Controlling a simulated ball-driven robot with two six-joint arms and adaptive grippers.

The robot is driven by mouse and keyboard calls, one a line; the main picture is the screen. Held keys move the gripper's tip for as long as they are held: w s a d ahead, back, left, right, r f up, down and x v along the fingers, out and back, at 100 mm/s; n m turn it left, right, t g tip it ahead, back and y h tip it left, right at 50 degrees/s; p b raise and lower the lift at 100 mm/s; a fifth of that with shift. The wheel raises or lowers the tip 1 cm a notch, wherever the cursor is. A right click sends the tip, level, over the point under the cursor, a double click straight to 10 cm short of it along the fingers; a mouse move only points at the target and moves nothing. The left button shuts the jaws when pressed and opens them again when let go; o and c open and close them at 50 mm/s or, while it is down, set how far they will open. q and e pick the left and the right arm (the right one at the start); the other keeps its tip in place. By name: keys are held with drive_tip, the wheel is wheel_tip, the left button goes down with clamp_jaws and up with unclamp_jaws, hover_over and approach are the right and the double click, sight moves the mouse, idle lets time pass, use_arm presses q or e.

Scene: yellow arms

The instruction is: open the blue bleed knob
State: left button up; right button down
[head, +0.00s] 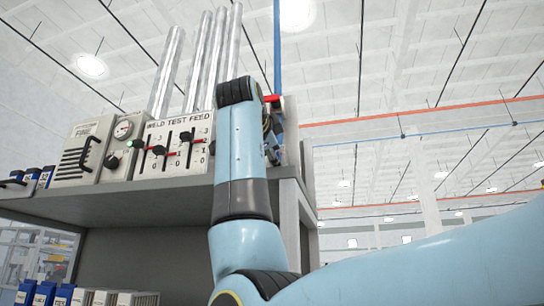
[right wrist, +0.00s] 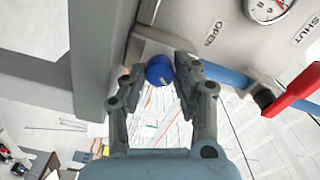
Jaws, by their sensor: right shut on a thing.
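The blue bleed knob (right wrist: 160,70) shows in the middle of the right wrist view, below a pale panel marked OPEN and SHUT. My right gripper (right wrist: 160,78) is shut on the knob, with one finger on each side of it. In the head view my right gripper (head: 271,143) is at the right end of the panels, mostly hidden behind my blue arm. The knob cannot be made out in the head view. My left gripper is in neither view.
A red lever (right wrist: 292,92) sits on a blue pipe (right wrist: 225,75), right of the knob, below a gauge (right wrist: 266,8). A grey frame post (right wrist: 92,50) stands close on the left. In the head view, a WELD TEST FEED panel (head: 177,172) with sliders stands on a grey shelf (head: 130,195).

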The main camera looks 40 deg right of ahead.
drive_tip(key=shift+f+m, duration=0.15)
drive_tip(key=shift+m, duration=0.45)
drive_tip(key=c, duration=1)
unclamp_jaws()
drive_tip(key=shift+a, duration=0.1)
